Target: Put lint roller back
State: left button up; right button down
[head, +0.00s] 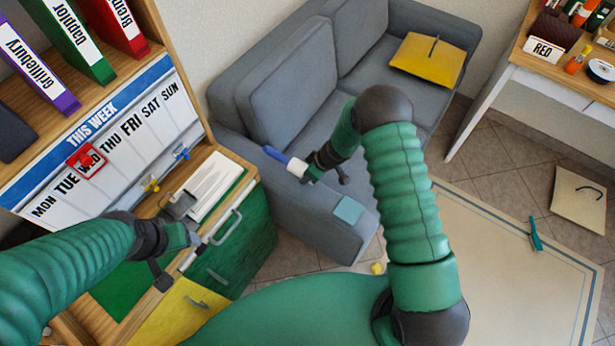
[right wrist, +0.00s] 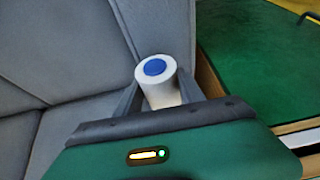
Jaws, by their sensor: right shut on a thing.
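The lint roller has a blue handle (head: 275,153) and a white roll (head: 297,167). My right gripper (head: 308,170) is shut on the white roll and holds it in the air in front of the grey sofa. In the right wrist view the white roll (right wrist: 166,92), with its round blue end, sits between my two fingers. My left gripper (head: 188,236) is over the front edge of the wooden cabinet top, beside the green drawer; whether it is open or shut is unclear.
The grey sofa (head: 275,80) carries a yellow cushion (head: 428,58). A blue-grey square (head: 348,210) lies on its arm. White papers (head: 214,185) lie on the cabinet top, near a weekly board (head: 110,135). A desk (head: 560,75) stands at the right. A beige rug (head: 500,260) covers the floor.

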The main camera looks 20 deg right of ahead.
jog(key=f, duration=0.3)
jog(key=shift+a+f, duration=0.2)
jog(key=shift+a, duration=0.1)
jog(key=shift+w+a+f, duration=0.2)
jog(key=shift+a+r, duration=0.15)
jog(key=shift+a, duration=0.05)
jog(key=shift+s+d+f+b, duration=0.1)
jog(key=shift+d+f+b, duration=0.1)
jog(key=shift+b, duration=0.15)
jog(key=c, duration=0.7)
grip_release()
jog(key=shift+d, duration=0.25)
pick_arm(q)
jog(key=shift+w+a+f, duration=0.1)
jog(key=shift+a+f, duration=0.3)
jog(key=shift+f, duration=0.05)
pick_arm(e)
jog(key=shift+a, duration=0.1)
pick_arm(q)
jog(key=shift+a, duration=0.1)
pick_arm(e)
jog(key=shift+a, duration=0.1)
jog(key=shift+r, duration=0.1)
